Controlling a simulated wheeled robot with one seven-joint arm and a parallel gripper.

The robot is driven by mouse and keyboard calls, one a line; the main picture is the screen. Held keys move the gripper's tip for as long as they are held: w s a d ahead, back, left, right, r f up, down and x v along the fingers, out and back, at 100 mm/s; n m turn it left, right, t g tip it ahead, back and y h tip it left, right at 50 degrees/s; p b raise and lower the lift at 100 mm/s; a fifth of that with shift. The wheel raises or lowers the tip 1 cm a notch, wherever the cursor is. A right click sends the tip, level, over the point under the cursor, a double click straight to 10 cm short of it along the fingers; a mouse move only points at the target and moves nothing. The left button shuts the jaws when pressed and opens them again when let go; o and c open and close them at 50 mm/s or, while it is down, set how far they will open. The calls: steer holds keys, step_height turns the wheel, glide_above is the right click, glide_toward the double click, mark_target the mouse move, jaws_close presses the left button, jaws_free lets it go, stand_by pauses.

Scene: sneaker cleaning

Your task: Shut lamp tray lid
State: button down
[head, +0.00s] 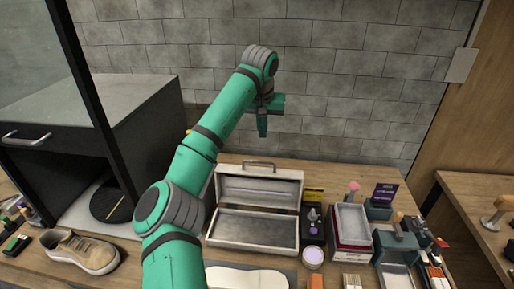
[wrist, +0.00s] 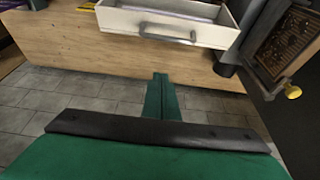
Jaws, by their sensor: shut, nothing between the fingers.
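The lamp tray (head: 224,242) is a pale metal box on the bench, just right of my arm in the head view. Its lid (head: 294,188) stands raised at the back edge, with a grey handle on top (head: 260,163). The tray's interior looks empty. My gripper (head: 262,134) is above and behind the lid, close to the tiled wall, pointing down, shut and empty. In the wrist view my gripper's fingers (wrist: 161,77) are together, apart from the lid and its handle (wrist: 167,34).
A beige sneaker (head: 82,252) sits at left beside a dark cabinet (head: 140,120). Right of the tray are a small bottle (head: 313,222), a round tin (head: 313,257), a red-and-white tray (head: 352,247) and a teal container (head: 397,246). A white pad (head: 245,278) lies in front.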

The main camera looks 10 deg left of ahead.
glide_above(262, 168)
steer(key=w, duration=0.3)
step_height(262, 168, down, 9)
steer(key=shift+s+f, duration=0.1)
steer(key=shift+s, duration=1.7)
steer(key=shift+w, duration=0.25)
